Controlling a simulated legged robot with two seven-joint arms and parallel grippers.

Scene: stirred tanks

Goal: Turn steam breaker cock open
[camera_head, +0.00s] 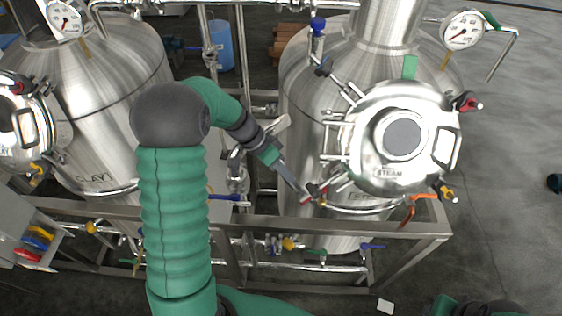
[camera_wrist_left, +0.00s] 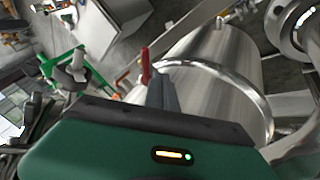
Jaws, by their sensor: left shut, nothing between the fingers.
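In the left wrist view the red handle (camera_wrist_left: 145,65) stands upright just beyond the shut fingers (camera_wrist_left: 160,92). The fingers partly hide its lower end.
The right steel tank (camera_head: 300,90) and left tank (camera_head: 110,100) stand behind a metal frame (camera_head: 400,230). Pipes and blue- and yellow-handled valves (camera_head: 288,243) crowd between and below them. Gauges (camera_head: 463,30) rise at the top. Open floor (camera_head: 510,130) lies to the right.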

